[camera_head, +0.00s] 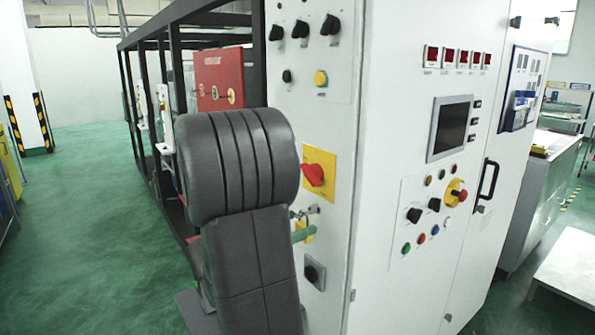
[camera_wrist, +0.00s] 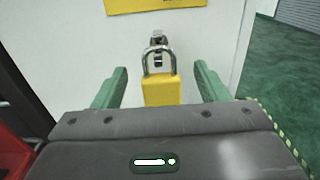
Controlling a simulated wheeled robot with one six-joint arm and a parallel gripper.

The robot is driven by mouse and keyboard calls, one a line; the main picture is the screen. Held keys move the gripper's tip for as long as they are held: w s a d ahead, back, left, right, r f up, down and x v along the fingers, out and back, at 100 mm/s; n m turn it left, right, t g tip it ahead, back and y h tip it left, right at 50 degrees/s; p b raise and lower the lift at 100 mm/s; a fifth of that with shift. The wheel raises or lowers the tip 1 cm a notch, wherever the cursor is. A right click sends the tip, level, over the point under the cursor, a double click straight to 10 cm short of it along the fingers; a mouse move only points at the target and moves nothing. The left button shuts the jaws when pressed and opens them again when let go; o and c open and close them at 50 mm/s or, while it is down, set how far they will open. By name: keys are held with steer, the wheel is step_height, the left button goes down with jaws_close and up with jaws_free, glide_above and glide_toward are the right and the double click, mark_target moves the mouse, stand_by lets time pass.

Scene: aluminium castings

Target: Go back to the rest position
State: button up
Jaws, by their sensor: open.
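In the wrist view my gripper (camera_wrist: 160,92) is open, with one green finger on each side of a yellow padlock (camera_wrist: 161,91). The padlock has a silver shackle and hangs at a metal hasp (camera_wrist: 158,42) on the white cabinet. Both fingers stand apart from the padlock in the picture. In the head view my grey arm covers part of the cabinet front (camera_head: 400,200). A green finger and a bit of yellow show just right of the arm, below the red rotary switch on its yellow plate (camera_head: 314,174).
A black frame with a red panel (camera_head: 219,78) stands behind my arm. Green floor (camera_head: 90,220) is clear at left. A white table (camera_head: 565,265) stands at right.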

steer(key=shift+x, duration=1.35)
steer(key=b+v, duration=0.3)
steer(key=v, duration=1.1)
steer(key=p+x, duration=0.3)
steer(key=x, duration=1)
steer(key=shift+w+d, duration=0.2)
steer(key=shift+d, duration=0.15)
steer(key=shift+r+p, duration=0.4)
steer(key=shift+p, duration=0.25)
steer(key=s+d+v, duration=0.1)
steer(key=v, duration=0.7)
steer(key=shift+f+p, duration=0.3)
steer(key=shift+p, duration=0.05)
